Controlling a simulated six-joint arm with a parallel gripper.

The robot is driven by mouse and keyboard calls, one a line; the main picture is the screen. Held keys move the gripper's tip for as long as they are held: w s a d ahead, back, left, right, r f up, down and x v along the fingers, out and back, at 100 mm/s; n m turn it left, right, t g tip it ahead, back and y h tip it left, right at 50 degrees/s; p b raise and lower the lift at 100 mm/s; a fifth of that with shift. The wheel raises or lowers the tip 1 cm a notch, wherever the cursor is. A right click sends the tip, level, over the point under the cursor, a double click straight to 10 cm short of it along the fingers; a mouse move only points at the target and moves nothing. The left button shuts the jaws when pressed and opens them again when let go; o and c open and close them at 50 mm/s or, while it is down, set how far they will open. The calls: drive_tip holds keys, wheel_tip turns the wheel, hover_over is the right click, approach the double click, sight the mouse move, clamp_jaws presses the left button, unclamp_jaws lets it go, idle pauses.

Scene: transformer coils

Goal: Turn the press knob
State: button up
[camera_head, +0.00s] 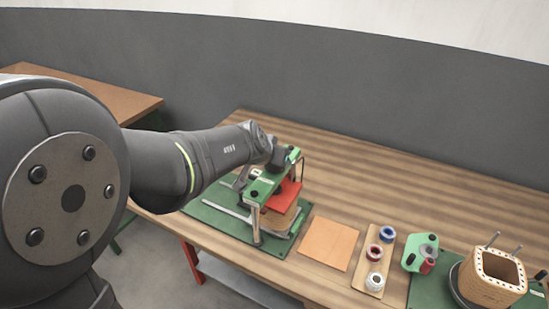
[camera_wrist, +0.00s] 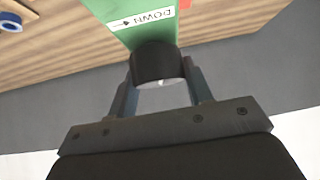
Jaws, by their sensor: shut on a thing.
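The press is a green frame (camera_head: 262,190) with a red plate (camera_head: 283,193) and a wound coil under it, standing on a green mat at the left part of the table. My arm reaches over it from the left. In the wrist view a black round knob (camera_wrist: 155,62) sits on the green press bar (camera_wrist: 140,12), which bears a "DOWN" label with an arrow. My gripper (camera_wrist: 160,85) is shut on the knob, one finger on each side. In the head view the fingers and knob are mostly hidden by my wrist.
Right of the press lie a flat tan board (camera_head: 330,243), a wooden holder (camera_head: 367,283) with several tape rolls, a green tool (camera_head: 420,252) and a square coil former (camera_head: 493,279) with upright pins. The back of the wooden table (camera_head: 390,180) is clear.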

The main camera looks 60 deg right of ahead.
idle(0.3)
drive_tip(key=o, duration=1)
drive_tip(key=v, duration=1.7)
drive_tip(key=shift+a+r, duration=0.15)
drive_tip(key=shift+r, duration=0.05)
